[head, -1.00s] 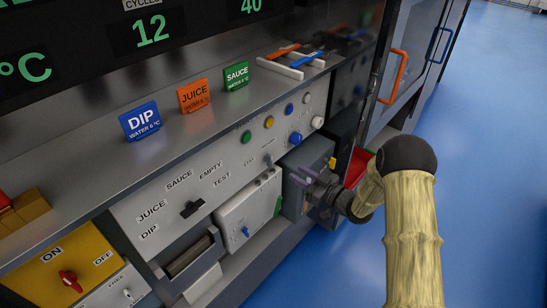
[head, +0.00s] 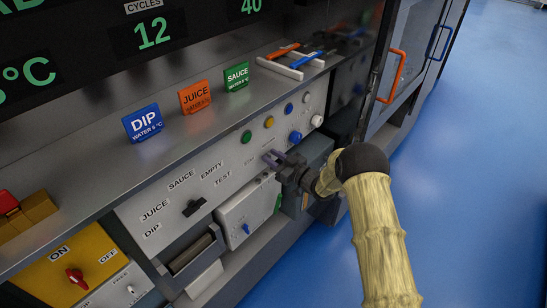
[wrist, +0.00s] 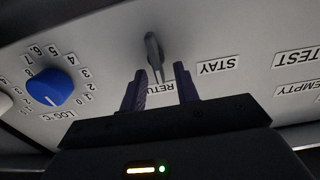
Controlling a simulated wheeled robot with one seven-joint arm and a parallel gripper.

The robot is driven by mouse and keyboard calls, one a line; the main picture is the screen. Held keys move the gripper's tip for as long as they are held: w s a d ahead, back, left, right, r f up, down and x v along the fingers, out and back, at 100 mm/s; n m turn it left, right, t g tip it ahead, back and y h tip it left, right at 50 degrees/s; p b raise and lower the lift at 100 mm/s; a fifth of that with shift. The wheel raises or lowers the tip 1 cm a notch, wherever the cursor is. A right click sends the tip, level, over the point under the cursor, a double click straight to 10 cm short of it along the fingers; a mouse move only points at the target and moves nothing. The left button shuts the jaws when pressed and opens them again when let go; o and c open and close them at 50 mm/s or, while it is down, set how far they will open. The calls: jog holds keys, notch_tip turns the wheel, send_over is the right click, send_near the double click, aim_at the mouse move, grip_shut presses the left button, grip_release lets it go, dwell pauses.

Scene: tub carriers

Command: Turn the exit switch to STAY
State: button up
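The exit switch (wrist: 153,52) is a small grey lever on the light panel. In the wrist view, which shows the panel upside down, it points down towards the partly covered RETU… label (wrist: 160,88). The STAY label (wrist: 219,66) is to the right of it; in the head view a small, hard-to-read label (head: 250,162) sits left of my gripper. My gripper (wrist: 157,76) is open, its two purple fingers just short of the lever and apart from it. In the head view my gripper (head: 270,157) is close to the panel and covers the switch.
A blue dial (wrist: 50,88) marked LOG °C is left of the switch in the wrist view. A black selector (head: 194,207) with JUICE, SAUCE, EMPTY and TEST labels is on the panel's left. Blue floor is clear at right.

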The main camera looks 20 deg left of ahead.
grip_shut()
jog(key=shift+f+b, duration=0.1)
jog(key=shift+b, duration=0.35)
jog(key=n+b, duration=0.4)
jog(key=b, duration=0.1)
jog(key=s+n+b, duration=0.1)
jog(key=n+b, duration=0.3)
jog(key=b, duration=0.2)
jog(key=f+n+b, duration=0.1)
jog(key=n+b, duration=0.3)
jog(key=b, duration=0.2)
jog(key=shift+s+a, duration=0.35)
